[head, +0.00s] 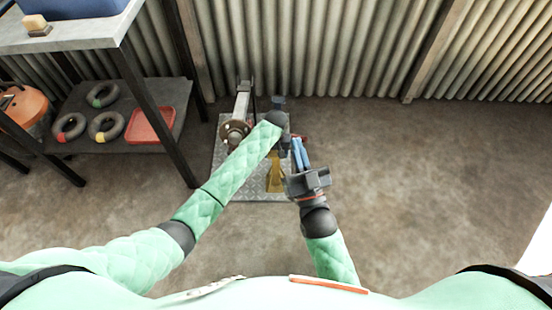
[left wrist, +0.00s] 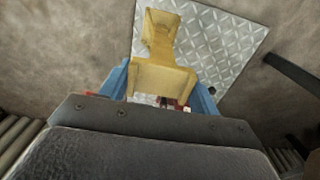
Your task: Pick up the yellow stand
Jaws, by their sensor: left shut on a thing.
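The yellow stand (head: 275,172) is over the checkered metal plate, partly covered by my arms in the head view. In the left wrist view the yellow stand (left wrist: 160,45) sits between the two blue fingers of my left gripper (left wrist: 160,80), which is shut on it. I cannot tell whether its foot touches the plate. In the head view my left gripper is mostly hidden by its own dark wrist. My right gripper (head: 299,153) is just right of the stand, with its blue fingers close together; whether they are shut is unclear.
The metal plate (head: 222,180) lies on the floor and carries a grey post-like device (head: 240,108). A workbench (head: 75,38) with a lower shelf (head: 160,105) holding rings and a red tray (head: 150,125) stands at left. A corrugated wall is behind. The floor at right is clear.

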